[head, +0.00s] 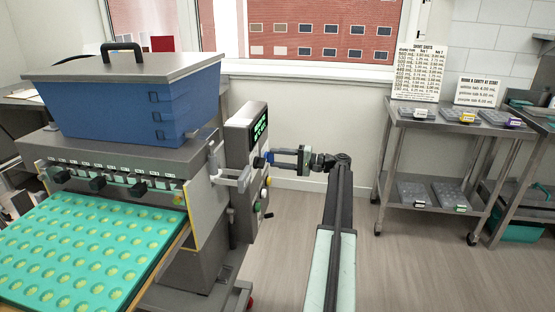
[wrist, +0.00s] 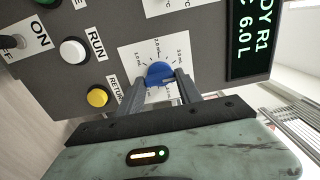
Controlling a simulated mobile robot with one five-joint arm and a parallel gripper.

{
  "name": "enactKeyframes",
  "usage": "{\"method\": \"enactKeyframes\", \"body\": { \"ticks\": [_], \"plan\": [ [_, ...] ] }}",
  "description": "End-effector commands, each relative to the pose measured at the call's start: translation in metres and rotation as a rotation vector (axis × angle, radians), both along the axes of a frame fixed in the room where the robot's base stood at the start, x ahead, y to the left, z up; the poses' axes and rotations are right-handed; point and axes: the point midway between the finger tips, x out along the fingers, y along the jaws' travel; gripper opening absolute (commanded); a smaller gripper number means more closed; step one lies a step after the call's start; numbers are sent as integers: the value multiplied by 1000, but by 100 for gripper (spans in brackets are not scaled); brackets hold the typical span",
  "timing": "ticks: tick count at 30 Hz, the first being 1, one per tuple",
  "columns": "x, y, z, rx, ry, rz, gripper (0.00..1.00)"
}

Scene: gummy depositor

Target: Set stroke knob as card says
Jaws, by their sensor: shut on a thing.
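The blue stroke knob (wrist: 159,72) sits on a white dial plate (wrist: 148,55) with small volume marks around it. My gripper (wrist: 161,79) is shut on the knob, one finger on each side. In the head view my gripper (head: 272,157) reaches the control panel (head: 243,140) from the right, with a bit of the blue knob (head: 258,162) at its tip. The exact mark the knob points to is too small to tell. A large printed card (head: 418,72) headed "SHORT SHOTS" and a smaller card (head: 478,91) stand on the steel cart; their figures are too small to read surely.
The panel has a green-lit display (wrist: 248,35) reading partly "DY R1" and "C 6.0 L", a white RUN button (wrist: 74,50), a yellow RETURN button (wrist: 97,97) and an ON switch (wrist: 14,42). A teal mould tray (head: 80,245) lies under the blue hopper (head: 140,95). Floor is clear before the cart (head: 450,124).

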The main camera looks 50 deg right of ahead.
Motion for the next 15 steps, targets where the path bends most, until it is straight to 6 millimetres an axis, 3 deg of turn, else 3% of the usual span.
{"method": "enactKeyframes", "body": {
  "ticks": [1, 2, 4, 15],
  "plan": [
    [-1, 0, -1, -1, 2, 0, 1],
    [-1, 0, -1, 0, 2, 0, 44],
    [0, 0, -1, 0, 2, 0, 64],
    [-2, -1, 0, 0, 1, 0, 64]
  ]
}}
